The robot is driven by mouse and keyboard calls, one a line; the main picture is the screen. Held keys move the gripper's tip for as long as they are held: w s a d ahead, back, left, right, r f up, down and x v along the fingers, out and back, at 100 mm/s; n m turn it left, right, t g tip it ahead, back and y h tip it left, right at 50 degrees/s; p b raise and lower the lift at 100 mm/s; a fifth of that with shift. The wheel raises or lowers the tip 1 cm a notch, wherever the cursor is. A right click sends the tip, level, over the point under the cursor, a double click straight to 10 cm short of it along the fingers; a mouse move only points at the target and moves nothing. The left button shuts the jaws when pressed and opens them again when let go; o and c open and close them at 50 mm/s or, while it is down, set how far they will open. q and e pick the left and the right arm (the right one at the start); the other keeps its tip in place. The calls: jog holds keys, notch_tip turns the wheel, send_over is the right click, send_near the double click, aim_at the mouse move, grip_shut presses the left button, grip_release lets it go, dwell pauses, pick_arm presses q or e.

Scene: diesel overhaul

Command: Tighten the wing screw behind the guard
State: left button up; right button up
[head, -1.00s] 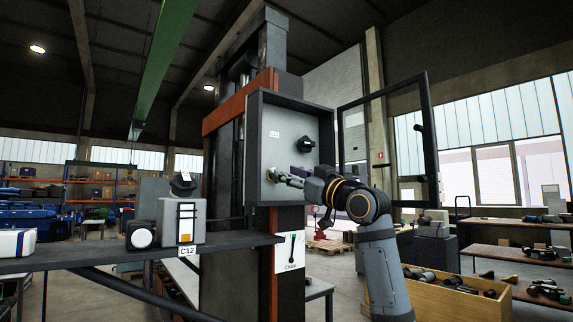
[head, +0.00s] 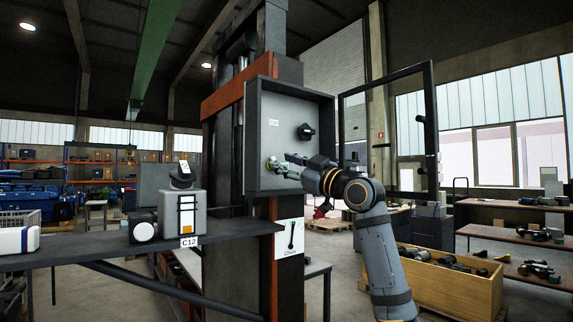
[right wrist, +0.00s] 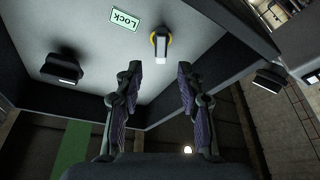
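The wing screw (head: 270,164) sits on the back panel of an open grey box (head: 249,110) mounted on a press column. In the right wrist view the wing screw (right wrist: 161,46) has a yellow ring and a pale wing. My right gripper (head: 283,167) reaches into the box from the right, with its fingertips close to the screw. In the right wrist view my right gripper (right wrist: 157,72) is open; the screw shows beyond the gap between its fingers, and nothing is held. The framed guard door (head: 430,110) stands swung open to the right. My left gripper is not in view.
A black knob (head: 305,132) is up and right of the screw; it also shows in the right wrist view (right wrist: 63,68). A label reading "Lock" (right wrist: 126,19) is on the panel. The box's side walls bound the space around my gripper. A dark shelf (head: 110,252) stands left.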

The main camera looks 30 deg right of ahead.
jog(key=shift+w, duration=0.2)
jog(key=shift+w+r+p, duration=0.1)
jog(key=shift+w+p, duration=0.15)
jog(key=shift+p, duration=0.2)
jog(key=shift+w+a+p, duration=0.15)
jog(key=shift+w+p, duration=1.15)
jog(key=shift+w, duration=0.3)
grip_shut()
